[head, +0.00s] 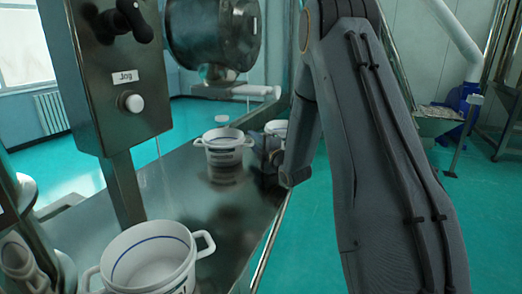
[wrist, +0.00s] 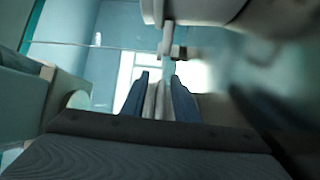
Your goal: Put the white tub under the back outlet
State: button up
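One white tub (head: 222,158) with side handles stands upright on the metal bench, below and near the small outlet (head: 216,73) of the round steel drum. Another white tub (head: 140,262) with a blue line inside stands at the near end of the bench.
A steel control post (head: 118,90) with knobs rises at the left of the bench. The green floor (head: 330,240) right of the bench looks clear.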

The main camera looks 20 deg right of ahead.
jog(key=s, duration=0.2)
jog(key=s+b, duration=0.1)
jog(key=s, duration=0.2)
jog(key=s+d, duration=0.1)
jog(key=s, duration=0.1)
jog(key=shift+s+f+b, duration=0.1)
jog(key=shift+s+b, duration=0.1)
jog(key=shift+b, duration=0.15)
